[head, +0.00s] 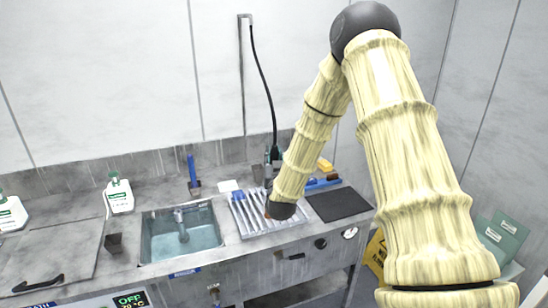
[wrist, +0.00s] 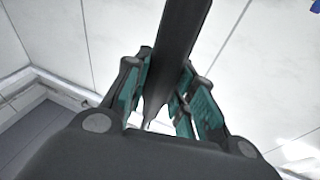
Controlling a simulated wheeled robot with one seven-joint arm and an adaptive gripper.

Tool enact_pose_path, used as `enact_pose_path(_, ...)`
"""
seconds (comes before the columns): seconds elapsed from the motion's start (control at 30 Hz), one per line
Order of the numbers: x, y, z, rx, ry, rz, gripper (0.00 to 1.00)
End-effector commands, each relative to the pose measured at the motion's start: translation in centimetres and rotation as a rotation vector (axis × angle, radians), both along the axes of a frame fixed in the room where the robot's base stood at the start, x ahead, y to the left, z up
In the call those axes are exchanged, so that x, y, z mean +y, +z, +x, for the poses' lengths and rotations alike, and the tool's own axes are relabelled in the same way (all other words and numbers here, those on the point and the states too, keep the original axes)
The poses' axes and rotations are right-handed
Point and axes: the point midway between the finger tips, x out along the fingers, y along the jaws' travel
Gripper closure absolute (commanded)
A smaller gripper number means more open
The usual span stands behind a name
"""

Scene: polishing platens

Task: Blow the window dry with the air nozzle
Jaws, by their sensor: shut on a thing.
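My gripper (wrist: 166,75) is shut on the air nozzle (wrist: 180,35), a dark tapering body between the teal finger pads in the wrist view. In the head view a black hose (head: 263,80) hangs from a wall bracket and runs down to the nozzle area (head: 274,150), beside my forearm. My gripper is mostly hidden there behind my arm, above the ribbed metal tray (head: 240,222). I cannot make out a window for certain in either view, nor where the nozzle tip points.
A sink (head: 160,245) with water and a tap is left of the tray. A black mat (head: 340,204) lies to its right, with a yellow block (head: 325,164) behind. A white bottle (head: 119,193) and a dark cup (head: 114,243) stand left of the sink.

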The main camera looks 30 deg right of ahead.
Motion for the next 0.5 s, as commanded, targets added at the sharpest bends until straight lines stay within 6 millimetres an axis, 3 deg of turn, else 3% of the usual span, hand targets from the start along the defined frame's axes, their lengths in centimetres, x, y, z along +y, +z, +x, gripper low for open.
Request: enact_pose_path(0.5, 0.0, 4.1, 0.0, -0.001, 0.001, 0.0, 0.98)
